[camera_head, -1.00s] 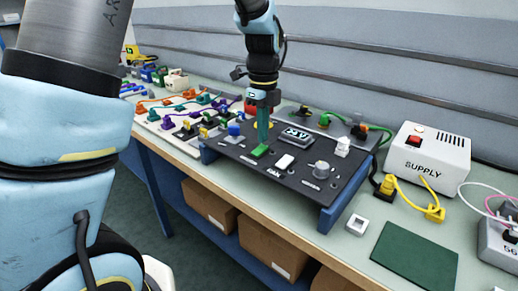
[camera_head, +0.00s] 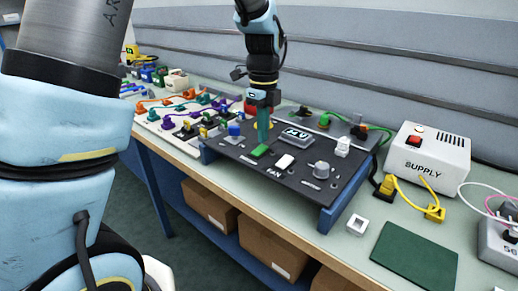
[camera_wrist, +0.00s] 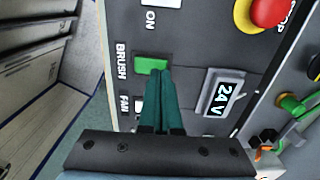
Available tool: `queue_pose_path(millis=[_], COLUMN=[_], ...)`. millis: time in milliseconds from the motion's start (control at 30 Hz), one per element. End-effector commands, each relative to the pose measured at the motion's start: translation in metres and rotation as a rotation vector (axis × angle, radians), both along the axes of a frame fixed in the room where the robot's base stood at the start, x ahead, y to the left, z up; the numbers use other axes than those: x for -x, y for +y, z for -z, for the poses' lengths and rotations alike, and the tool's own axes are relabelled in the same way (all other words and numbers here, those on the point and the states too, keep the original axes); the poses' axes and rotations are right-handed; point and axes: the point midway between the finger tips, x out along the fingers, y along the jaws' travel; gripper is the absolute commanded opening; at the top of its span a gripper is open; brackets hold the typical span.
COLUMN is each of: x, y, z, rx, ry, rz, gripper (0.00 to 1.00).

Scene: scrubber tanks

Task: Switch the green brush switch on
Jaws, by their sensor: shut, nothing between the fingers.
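The green brush switch (camera_head: 257,152) is a small green rocker on the black sloped control panel (camera_head: 240,158). In the wrist view the switch (camera_wrist: 151,65) lies beside the printed word BRUSH. My gripper (camera_head: 263,143) points down at the panel with its teal fingers together and nothing between them. In the wrist view the fingertips (camera_wrist: 160,72) are right at the switch's lower right edge and overlap it a little. I cannot tell whether they touch it. Which way the rocker is tipped is not clear.
A white fan switch (camera_head: 285,161), a grey knob (camera_head: 322,170), a blue button (camera_head: 235,129) and a display (camera_head: 297,135) reading 24 V in the wrist view share the panel. A red stop button (camera_wrist: 268,12) is nearby. The supply box (camera_head: 428,152) stands right.

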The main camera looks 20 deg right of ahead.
Motion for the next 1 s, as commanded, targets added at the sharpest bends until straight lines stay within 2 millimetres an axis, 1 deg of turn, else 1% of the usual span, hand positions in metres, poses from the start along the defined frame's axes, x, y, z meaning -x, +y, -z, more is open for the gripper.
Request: queue_pose_path(millis=[267,1000], x=[0.0,0.0], y=[0.0,0.0], z=[0.001,0.011], rx=[0.0,-0.001], ry=[0.0,0.0], rz=[0.0,0.0], gripper=[0.0,0.0])
